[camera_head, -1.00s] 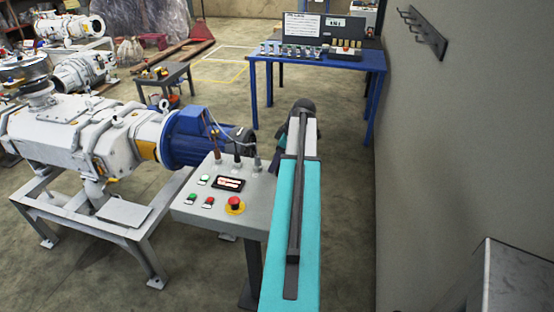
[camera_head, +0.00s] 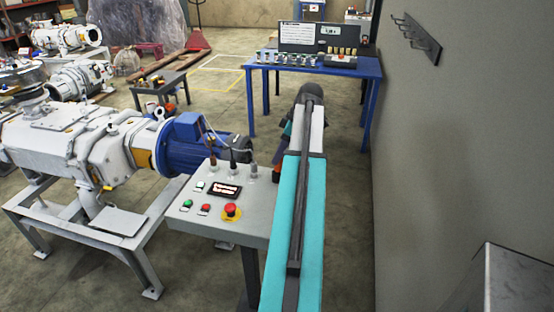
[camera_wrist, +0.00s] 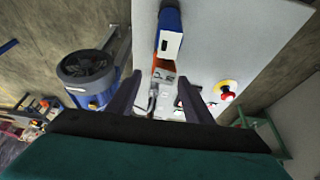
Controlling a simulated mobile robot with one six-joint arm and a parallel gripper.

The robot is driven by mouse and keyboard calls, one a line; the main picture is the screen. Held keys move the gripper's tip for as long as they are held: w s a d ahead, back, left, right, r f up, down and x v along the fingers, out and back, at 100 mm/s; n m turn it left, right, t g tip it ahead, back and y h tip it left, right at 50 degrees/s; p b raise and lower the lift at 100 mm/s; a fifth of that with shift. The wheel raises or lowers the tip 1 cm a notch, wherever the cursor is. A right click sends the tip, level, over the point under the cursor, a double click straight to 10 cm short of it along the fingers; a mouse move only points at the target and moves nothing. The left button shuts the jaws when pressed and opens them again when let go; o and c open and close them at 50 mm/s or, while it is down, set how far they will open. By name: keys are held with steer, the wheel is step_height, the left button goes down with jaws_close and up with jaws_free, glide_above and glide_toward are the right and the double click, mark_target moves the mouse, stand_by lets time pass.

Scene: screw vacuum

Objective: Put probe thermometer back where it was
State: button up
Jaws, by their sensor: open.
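My gripper (camera_wrist: 157,98) is open in the wrist view, with its two dark fingers apart. Ahead of it and partly between the fingers is a blue, white and orange device (camera_wrist: 169,45), which may be the probe thermometer; I cannot tell for sure. No grip on it shows. In the head view my arm hides the gripper, and a small orange patch (camera_head: 276,173) shows beside the arm at the control panel's right edge. The grey control panel (camera_head: 236,190) carries a red stop button (camera_head: 231,210), which also shows in the wrist view (camera_wrist: 227,91).
The white vacuum pump (camera_head: 90,150) with its blue motor (camera_head: 190,145) stands left of the panel; the motor also shows in the wrist view (camera_wrist: 88,75). A blue table (camera_head: 371,85) with several small items stands behind. A wall with hooks (camera_head: 418,38) bounds the right.

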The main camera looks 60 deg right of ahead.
steer(key=shift+b+v, duration=0.45)
steer(key=shift+v, duration=1.9)
